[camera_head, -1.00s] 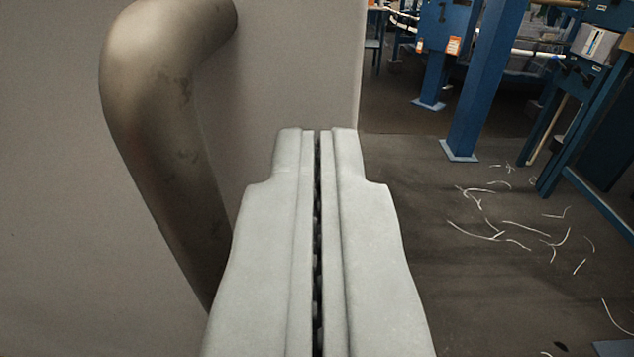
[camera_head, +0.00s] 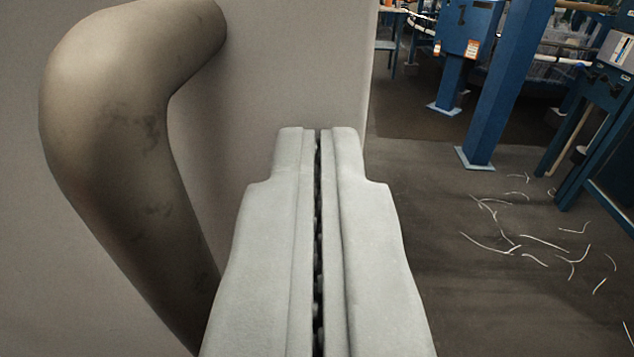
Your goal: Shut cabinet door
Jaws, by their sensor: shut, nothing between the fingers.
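The cabinet door (camera_head: 270,60) is a plain beige-grey panel filling the left and middle of the view. Its right edge runs down just right of my gripper's tips. A thick, scuffed metal handle (camera_head: 115,130) curves out from the door on the left, close to the camera. My gripper (camera_head: 318,132) is pale grey and shut, with nothing between its fingers. It lies to the right of the handle, in front of the door near its right edge. I cannot tell whether the fingertips touch the door. The rest of the cabinet is not visible.
Right of the door the dark floor (camera_head: 430,230) is open, with thin white scraps of thread (camera_head: 520,240) scattered on it. Blue machine posts (camera_head: 507,85) and a blue frame with a control box (camera_head: 605,85) stand farther back on the right.

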